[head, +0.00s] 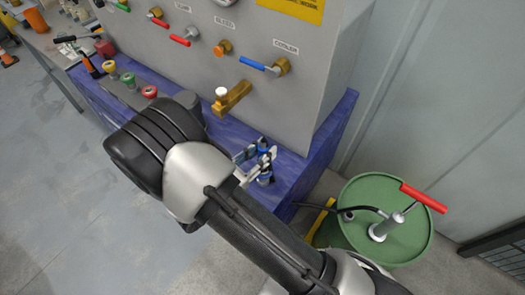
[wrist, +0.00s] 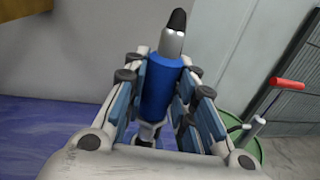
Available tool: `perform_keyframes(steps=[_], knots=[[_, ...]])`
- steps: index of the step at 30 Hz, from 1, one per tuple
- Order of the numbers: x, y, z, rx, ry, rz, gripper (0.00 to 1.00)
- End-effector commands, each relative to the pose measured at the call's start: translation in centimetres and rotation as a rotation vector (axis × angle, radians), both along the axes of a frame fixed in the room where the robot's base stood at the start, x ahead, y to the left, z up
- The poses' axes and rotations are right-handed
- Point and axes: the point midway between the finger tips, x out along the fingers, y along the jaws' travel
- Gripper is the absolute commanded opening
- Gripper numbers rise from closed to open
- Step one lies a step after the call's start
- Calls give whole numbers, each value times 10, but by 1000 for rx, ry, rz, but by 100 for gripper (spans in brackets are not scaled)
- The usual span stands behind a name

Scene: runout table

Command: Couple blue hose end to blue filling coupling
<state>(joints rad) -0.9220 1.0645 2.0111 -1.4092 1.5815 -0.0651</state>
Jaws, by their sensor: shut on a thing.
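My gripper (head: 258,162) is above the blue table, below the brass tap. In the wrist view my gripper (wrist: 168,95) is shut around the blue hose end (wrist: 163,88), a blue sleeve with a grey metal neck and a black tip pointing up and away. The hose end shows only as a small blue patch between the fingers in the head view. No blue filling coupling can be made out for sure. A grey block (head: 122,92) at left carries yellow, green and red caps; my arm hides the area beside the red one.
A grey cabinet (head: 310,110) rises behind the blue table (head: 335,125), with a brass tap (head: 232,98) and a blue-levered valve (head: 262,67) marked COOLER jutting out. A green drum (head: 345,225) with a red-handled pump (head: 424,197) stands at right.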

Motion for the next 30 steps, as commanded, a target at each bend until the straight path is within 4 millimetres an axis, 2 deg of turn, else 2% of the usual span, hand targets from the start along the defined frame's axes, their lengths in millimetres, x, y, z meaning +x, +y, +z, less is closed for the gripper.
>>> perform_keyframes(steps=[10,30], knots=[[0,0,-1,-1,-1,0,0],[0,0,-17,0,-1,0,0]])
